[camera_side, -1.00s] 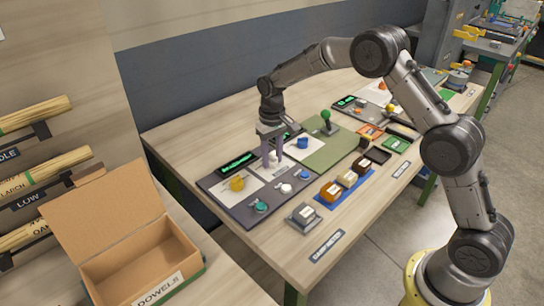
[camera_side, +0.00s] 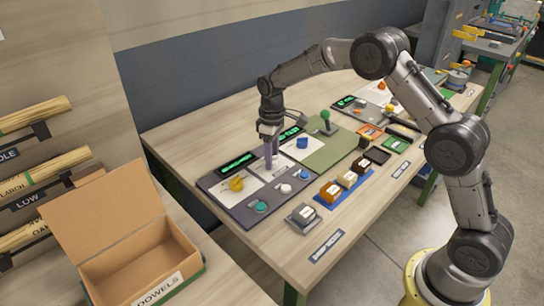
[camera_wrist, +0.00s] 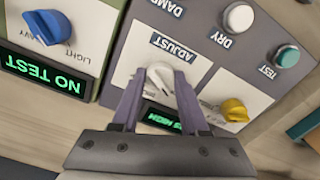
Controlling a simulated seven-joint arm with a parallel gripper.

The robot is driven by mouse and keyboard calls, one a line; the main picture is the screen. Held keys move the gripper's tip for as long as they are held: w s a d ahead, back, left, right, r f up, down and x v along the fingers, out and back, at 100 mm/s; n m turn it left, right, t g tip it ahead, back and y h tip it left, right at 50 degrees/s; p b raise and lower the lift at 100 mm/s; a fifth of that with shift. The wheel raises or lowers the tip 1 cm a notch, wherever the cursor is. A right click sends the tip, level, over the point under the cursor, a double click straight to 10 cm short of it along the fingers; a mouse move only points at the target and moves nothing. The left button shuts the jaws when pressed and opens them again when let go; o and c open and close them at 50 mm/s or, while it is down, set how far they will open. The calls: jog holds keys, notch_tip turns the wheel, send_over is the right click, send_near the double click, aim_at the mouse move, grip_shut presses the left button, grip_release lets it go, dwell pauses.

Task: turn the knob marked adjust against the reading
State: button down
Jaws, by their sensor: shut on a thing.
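The white adjust knob (camera_wrist: 160,74) sits below the upside-down ADJUST label in the wrist view. My gripper (camera_wrist: 160,88) is shut on it, one purple finger on each side. In the side view my gripper (camera_side: 271,164) points straight down at the dark panel (camera_side: 250,213), and its fingers hide the knob. The green-lit display (camera_wrist: 163,119) is partly covered by my fingers in the wrist view; its visible text ends in HIGH. The display also shows in the side view (camera_side: 237,163), too small to read.
A yellow knob (camera_wrist: 233,110), a white DRY button (camera_wrist: 239,17) and a teal TEST button (camera_wrist: 287,56) share the panel. The neighbouring green panel has a blue LIGHT knob (camera_wrist: 48,27) and a NO TEST display (camera_wrist: 43,72). Small blocks stand on a blue tray (camera_side: 322,203).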

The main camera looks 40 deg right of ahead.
jog(key=shift+w+r, duration=0.1)
jog(key=shift+c, duration=2.1)
grip_release()
notch_tip(320, 180, up, 14)
